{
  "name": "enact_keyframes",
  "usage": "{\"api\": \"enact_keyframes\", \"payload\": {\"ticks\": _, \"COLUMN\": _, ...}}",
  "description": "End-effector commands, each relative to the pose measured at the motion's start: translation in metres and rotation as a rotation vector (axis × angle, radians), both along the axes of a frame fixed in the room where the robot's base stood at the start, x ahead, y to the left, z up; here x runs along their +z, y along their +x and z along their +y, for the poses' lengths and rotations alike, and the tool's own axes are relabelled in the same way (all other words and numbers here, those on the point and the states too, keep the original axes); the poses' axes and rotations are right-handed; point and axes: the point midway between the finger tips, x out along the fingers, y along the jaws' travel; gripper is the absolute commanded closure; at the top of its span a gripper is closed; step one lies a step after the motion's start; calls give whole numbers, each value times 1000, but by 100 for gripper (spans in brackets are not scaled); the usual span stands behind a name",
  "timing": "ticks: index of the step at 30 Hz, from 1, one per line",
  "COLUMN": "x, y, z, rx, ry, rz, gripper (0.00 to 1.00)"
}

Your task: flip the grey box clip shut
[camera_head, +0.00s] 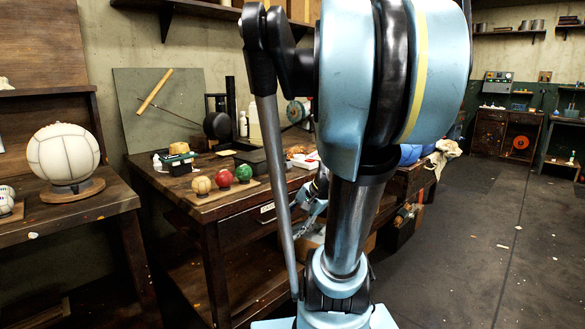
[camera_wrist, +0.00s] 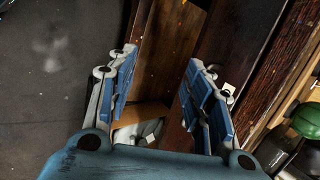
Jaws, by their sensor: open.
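A dark grey box (camera_head: 262,160) lies on the workbench behind the coloured balls in the head view. Its clip is too small to make out, and my arm partly hides that area. My gripper (camera_wrist: 160,62) is open and empty in the wrist view, its two blue-padded fingers spread apart. In the head view my gripper (camera_head: 304,228) is partly hidden by my arm, low in front of the workbench, below its top and apart from the grey box. I cannot make out the box in the wrist view.
The workbench (camera_head: 222,207) carries a tan ball (camera_head: 201,185), a red ball (camera_head: 224,179) and a green ball (camera_head: 243,173) on a wooden board. A dark green basket (camera_head: 177,164) stands behind them. A large white ball (camera_head: 63,154) sits at left. The floor (camera_head: 470,230) at right is mostly clear.

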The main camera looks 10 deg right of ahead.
Motion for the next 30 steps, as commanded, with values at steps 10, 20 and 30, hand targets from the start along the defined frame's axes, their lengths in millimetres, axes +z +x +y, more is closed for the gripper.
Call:
{"api": "enact_keyframes", "payload": {"ticks": 10, "x": 32, "y": 84, "z": -16, "rx": -408, "ry": 439, "rz": 82, "gripper": 53}}
{"api": "enact_keyframes", "payload": {"ticks": 20, "x": 62, "y": 150, "z": -65, "rx": -707, "ry": 887, "rz": 182, "gripper": 53}}
{"api": "enact_keyframes", "payload": {"ticks": 30, "x": 86, "y": 187, "z": -137, "rx": -887, "ry": 1330, "rz": 293, "gripper": 53}}
